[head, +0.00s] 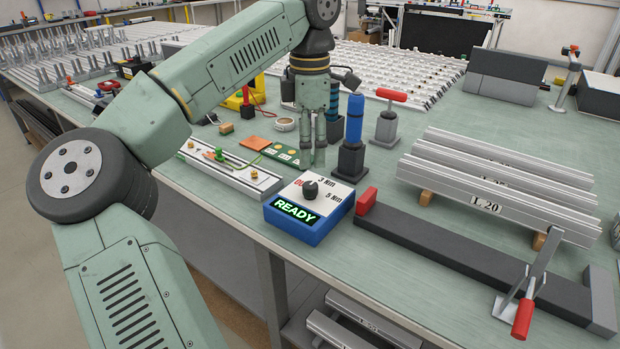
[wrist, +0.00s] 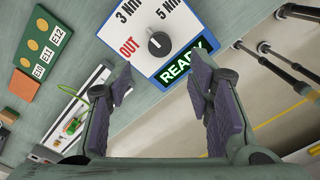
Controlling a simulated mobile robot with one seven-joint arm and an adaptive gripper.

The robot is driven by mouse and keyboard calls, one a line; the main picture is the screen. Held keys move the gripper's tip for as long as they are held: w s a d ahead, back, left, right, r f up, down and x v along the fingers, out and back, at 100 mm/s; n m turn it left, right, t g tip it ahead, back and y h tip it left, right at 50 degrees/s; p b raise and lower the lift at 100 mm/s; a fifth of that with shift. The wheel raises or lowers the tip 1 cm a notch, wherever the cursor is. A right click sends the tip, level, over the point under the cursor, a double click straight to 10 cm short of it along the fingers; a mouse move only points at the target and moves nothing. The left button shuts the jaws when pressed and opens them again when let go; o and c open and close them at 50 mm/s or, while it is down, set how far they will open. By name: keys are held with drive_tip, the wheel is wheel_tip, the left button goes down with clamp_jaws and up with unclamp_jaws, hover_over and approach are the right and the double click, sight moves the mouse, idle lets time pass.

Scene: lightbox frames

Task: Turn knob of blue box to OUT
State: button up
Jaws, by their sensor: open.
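The blue box (head: 302,229) sits near the front edge of the green table, with a white top face and a lit display reading READY. Its dark round knob (head: 310,188) stands on that face; in the wrist view the knob (wrist: 159,43) has labels OUT to its left, 3 Min at upper left and 5 Min at upper right. A small light mark shows on the knob, but its setting is too small to tell surely. My gripper (head: 312,163) points down above and behind the box. In the wrist view my gripper (wrist: 162,80) is open and empty, its fingers apart from the knob.
A dark upright stand with a blue cylinder (head: 354,120) is close to the right of my gripper. A rail fixture (head: 232,174) lies left of the box. A long dark bar (head: 440,250) with a red end lies to the right. Stacked aluminium profiles (head: 500,185) stand behind it.

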sight(310, 185)
wheel_tip(310, 185, down, 8)
drive_tip(key=shift+d+f+p, duration=0.1)
drive_tip(key=shift+f+p, duration=0.1)
drive_tip(key=shift+p, duration=0.35)
drive_tip(key=shift+c, duration=0.6)
clamp_jaws()
drive_tip(key=shift+n, duration=0.3)
drive_tip(key=n+b, duration=0.2)
drive_tip(key=n, duration=0.2)
drive_tip(key=shift+f+n, duration=0.1)
drive_tip(key=shift+n, duration=0.2)
drive_tip(key=shift+n+b, duration=0.55)
drive_tip(key=shift+n, duration=1.95)
